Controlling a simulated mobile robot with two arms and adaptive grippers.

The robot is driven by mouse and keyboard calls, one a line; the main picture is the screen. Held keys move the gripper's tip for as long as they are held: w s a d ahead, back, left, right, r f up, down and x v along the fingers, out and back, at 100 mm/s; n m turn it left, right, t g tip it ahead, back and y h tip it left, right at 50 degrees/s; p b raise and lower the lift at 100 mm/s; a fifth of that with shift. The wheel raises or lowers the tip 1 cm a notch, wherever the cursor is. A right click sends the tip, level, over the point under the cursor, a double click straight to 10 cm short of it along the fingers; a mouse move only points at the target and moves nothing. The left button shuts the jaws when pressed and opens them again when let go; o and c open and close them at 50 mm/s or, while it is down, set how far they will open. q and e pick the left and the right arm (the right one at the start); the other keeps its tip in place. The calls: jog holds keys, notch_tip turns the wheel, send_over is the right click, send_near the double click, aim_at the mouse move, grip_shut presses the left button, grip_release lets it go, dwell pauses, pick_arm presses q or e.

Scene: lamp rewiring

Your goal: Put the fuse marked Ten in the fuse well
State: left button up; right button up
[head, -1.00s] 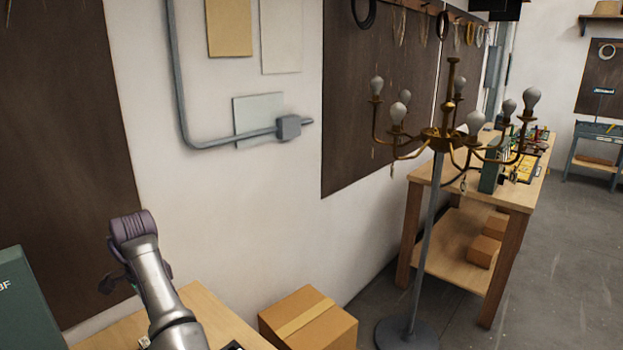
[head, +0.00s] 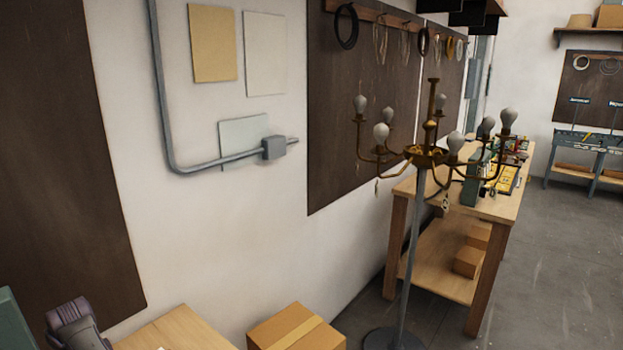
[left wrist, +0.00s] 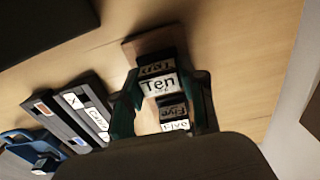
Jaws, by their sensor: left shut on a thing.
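The fuse marked Ten (left wrist: 159,84) is a dark block with a white label, in the left wrist view. My left gripper (left wrist: 166,92) has its dark green fingers on either side of it and is shut on it. A second block, marked Five (left wrist: 174,115), is close by, between the finger sides. Both are over a brown wooden piece (left wrist: 145,43) on the bench; I cannot tell whether Ten touches it. In the head view only part of my left arm shows, at the lower left. My right gripper is not in view. I cannot make out the fuse well.
Dark cases (left wrist: 82,112) with labels and a blue object (left wrist: 28,145) lie left of the fuses on the wooden bench (left wrist: 235,50). In the head view, a brass lamp (head: 427,157) on a grey stand is before a far workbench (head: 505,207). A cardboard box (head: 297,330) is below.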

pick_arm(q)
jog(key=shift+f, duration=0.4)
jog(key=shift+r, duration=0.85)
grip_shut()
